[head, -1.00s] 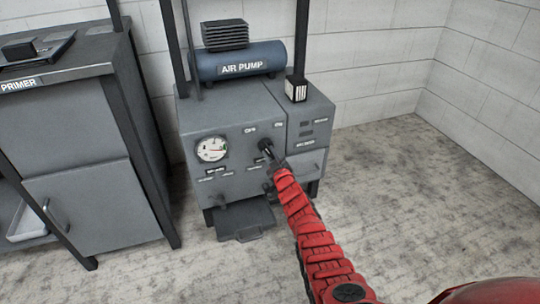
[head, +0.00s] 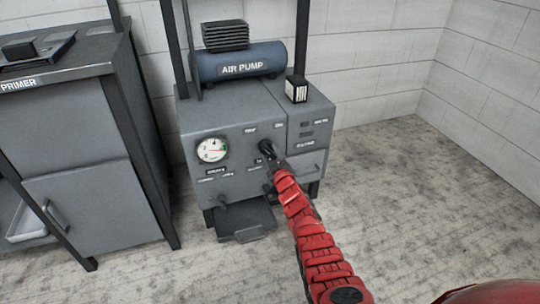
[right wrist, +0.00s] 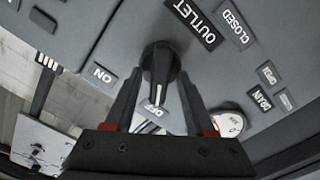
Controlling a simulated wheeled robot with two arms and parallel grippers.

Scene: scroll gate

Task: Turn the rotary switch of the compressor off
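The compressor (head: 205,125) is a grey box under a blue tank labelled AIR PUMP, with a round gauge on its front. Its black rotary switch (right wrist: 161,65) is on the front panel, with an OFF label and an ON label (right wrist: 103,75) beside it. In the right wrist view the switch's narrow end points toward the OFF label (right wrist: 154,110). My right gripper (right wrist: 160,78) is open, with one finger on each side of the switch; I cannot tell whether either touches it. In the head view the gripper (head: 267,156) partly covers the switch. My left gripper is out of view.
A grey cabinet (head: 90,200) labelled PRIMER stands to the left. A small black box (head: 296,89) sits on the compressor's top right. A dark tray (head: 245,222) sticks out low at its front. The floor to the right is clear.

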